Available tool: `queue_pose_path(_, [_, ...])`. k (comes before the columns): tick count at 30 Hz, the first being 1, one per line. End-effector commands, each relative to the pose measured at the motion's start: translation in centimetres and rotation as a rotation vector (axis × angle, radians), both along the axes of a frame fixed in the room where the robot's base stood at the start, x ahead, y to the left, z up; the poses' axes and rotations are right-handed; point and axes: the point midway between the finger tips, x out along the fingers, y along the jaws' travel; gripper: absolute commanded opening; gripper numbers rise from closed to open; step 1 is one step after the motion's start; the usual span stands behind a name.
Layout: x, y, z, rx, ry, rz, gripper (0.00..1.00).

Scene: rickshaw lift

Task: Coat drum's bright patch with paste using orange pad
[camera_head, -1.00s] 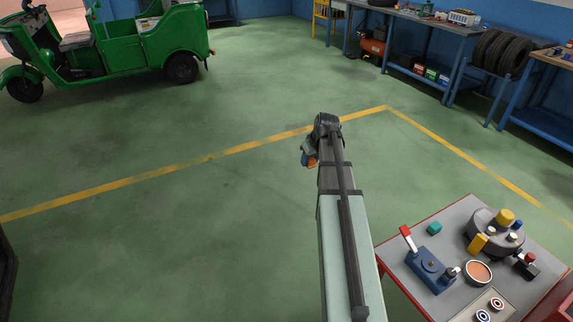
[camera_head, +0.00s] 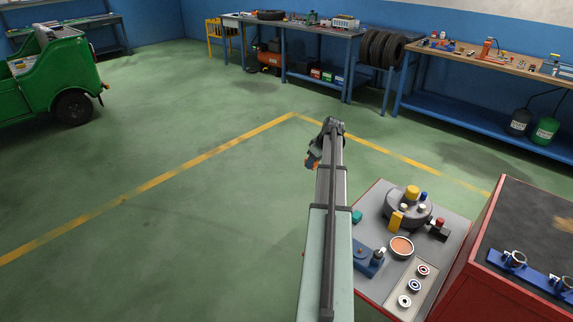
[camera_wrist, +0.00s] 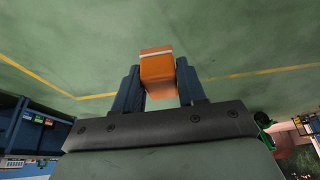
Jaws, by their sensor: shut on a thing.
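My gripper (camera_wrist: 158,78) is shut on the orange pad (camera_wrist: 157,68), a block with a pale line across it, held between two dark fingers. In the head view my gripper (camera_head: 312,158) is at the far end of my arm, over open floor, with a little orange showing. On the grey-topped cart (camera_head: 455,222) at the right, away from my gripper, is a round grey drum-like part (camera_head: 397,214) with yellow, blue and pale pieces on it. A round tin (camera_head: 402,247) of orange-brown paste sits in front of it. I cannot make out a bright patch.
The cart also holds a blue clamp-like fixture (camera_head: 367,262), partly behind my arm, and a tray (camera_head: 402,285) with several rings. A red cabinet (camera_head: 490,270) stands close to its right. Workbenches (camera_head: 310,28) line the back wall.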

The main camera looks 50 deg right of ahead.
Motion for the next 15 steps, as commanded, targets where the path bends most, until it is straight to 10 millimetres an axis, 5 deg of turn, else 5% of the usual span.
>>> queue_pose_path(3, [-2.9, -4.3, -0.5, 0.001, 0.001, -0.004, 0.16])
queue_pose_path(15, [-14.2, -15.7, -2.0, 0.001, 0.001, -0.004, 0.16])
